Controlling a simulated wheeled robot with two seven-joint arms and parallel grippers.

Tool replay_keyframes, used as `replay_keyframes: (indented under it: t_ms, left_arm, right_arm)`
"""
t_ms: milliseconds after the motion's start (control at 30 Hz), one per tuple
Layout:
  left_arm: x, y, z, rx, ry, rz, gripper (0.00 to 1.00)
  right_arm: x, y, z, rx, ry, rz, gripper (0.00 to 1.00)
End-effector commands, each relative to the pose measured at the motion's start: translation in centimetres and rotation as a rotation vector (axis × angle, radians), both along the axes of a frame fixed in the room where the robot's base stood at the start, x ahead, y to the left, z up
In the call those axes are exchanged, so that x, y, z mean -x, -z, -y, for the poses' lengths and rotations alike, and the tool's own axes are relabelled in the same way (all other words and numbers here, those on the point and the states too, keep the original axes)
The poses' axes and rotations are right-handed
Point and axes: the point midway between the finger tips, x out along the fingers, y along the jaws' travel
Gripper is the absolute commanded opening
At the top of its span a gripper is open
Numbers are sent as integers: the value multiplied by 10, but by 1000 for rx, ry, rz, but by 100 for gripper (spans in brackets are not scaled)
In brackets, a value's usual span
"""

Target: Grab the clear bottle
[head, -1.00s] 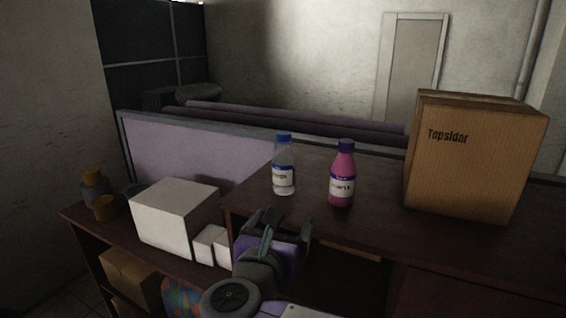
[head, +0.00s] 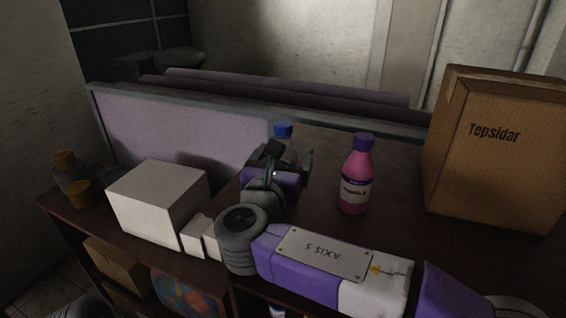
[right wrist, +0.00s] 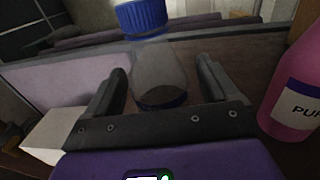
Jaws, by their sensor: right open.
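The clear bottle with a blue cap (head: 283,130) stands upright on the raised dark tabletop, mostly hidden behind my right gripper in the head view. My left gripper is not in view.
A pink bottle (head: 356,180) with a dark purple cap stands close to the right of my gripper; it also shows in the right wrist view (right wrist: 296,95). A cardboard box (head: 492,150) stands further right. A lilac panel (head: 180,140) stands behind.

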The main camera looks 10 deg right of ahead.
Motion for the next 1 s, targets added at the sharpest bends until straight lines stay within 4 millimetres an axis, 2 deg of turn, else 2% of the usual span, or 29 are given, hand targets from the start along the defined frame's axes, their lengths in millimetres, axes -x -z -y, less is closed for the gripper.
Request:
replay_keyframes:
  t_ms: [100,333,733,1000]
  left_arm:
    - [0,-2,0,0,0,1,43]
    - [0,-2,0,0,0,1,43]
    - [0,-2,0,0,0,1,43]
    - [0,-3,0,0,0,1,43]
  right_arm:
    - [-10,0,4,0,0,-1,87]
    - [-11,0,5,-1,-1,0,87]
    - [-11,0,5,0,-1,-1,27]
    - [-11,-3,5,-1,-1,2,27]
